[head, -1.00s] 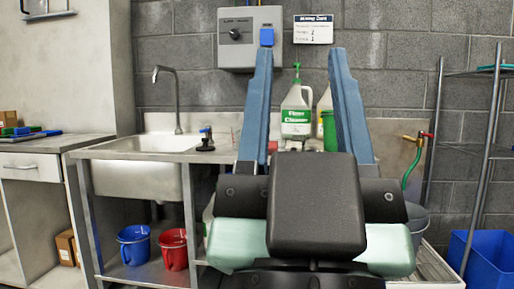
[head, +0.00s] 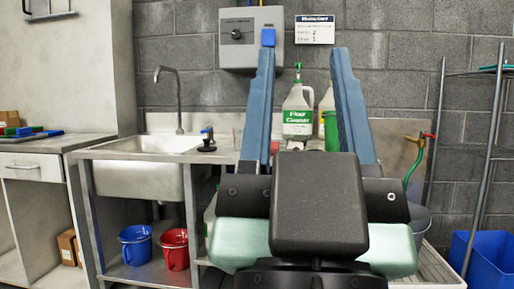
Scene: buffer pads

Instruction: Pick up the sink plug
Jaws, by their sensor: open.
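A small black round thing with a blue part on top, which looks like the sink plug (head: 207,141), stands on the metal counter just right of the sink basin (head: 140,180). My gripper (head: 304,52) points up and away in the middle of the view, its two blue fingers wide apart. Nothing is held between them. The plug is to the left of the left finger, apart from it. My gripper's body hides part of the counter on the right.
A floor cleaner jug (head: 298,112) and other bottles stand on the counter, seen between the fingers. A curved tap (head: 178,95) rises behind the sink. A blue bucket (head: 136,245) and a red bucket (head: 174,250) sit on the lower shelf. A rack stands at right.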

